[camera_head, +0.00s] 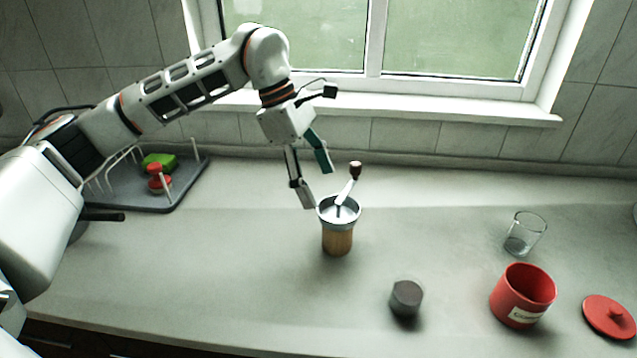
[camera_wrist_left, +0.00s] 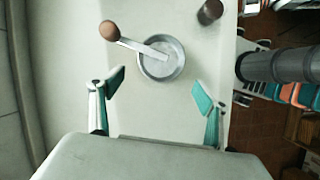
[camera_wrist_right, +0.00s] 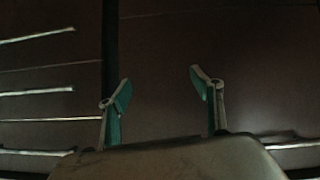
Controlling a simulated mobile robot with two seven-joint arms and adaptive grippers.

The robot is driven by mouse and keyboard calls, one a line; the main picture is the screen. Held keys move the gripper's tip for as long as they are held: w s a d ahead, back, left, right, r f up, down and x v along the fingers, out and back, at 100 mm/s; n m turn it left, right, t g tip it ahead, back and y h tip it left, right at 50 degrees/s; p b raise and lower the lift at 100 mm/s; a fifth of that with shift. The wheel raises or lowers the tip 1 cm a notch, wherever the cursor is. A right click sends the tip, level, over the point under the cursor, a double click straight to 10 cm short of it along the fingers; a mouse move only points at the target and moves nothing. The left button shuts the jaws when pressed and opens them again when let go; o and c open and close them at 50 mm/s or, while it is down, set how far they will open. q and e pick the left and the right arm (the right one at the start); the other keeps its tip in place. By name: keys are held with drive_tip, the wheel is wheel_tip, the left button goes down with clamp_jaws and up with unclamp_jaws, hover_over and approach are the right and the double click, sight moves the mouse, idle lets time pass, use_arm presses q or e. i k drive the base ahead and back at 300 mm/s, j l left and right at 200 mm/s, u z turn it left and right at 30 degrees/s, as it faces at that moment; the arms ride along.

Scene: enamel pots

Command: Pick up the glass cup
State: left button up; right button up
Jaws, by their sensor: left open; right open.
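The clear glass cup (camera_head: 525,233) stands upright on the right part of the counter, behind a red pot. My left gripper (camera_head: 318,185) is open and empty. It is above and just behind a coffee grinder, well to the left of the cup. In the left wrist view my left gripper (camera_wrist_left: 157,93) has its fingers spread wide, with the grinder ahead between them; the cup is not seen there. My right gripper (camera_wrist_right: 163,92) is open and empty in front of dark cabinet fronts in the right wrist view. It does not show in the head view.
The coffee grinder (camera_head: 338,232) has a crank with a brown knob. A dark grey cylinder (camera_head: 406,297) stands at the front. The red pot (camera_head: 522,295) and its red lid (camera_head: 609,316) are near the cup. A dish rack (camera_head: 185,187) is at the left. The counter between grinder and cup is clear.

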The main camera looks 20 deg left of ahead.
sight(408, 293)
drive_tip(key=k, duration=1)
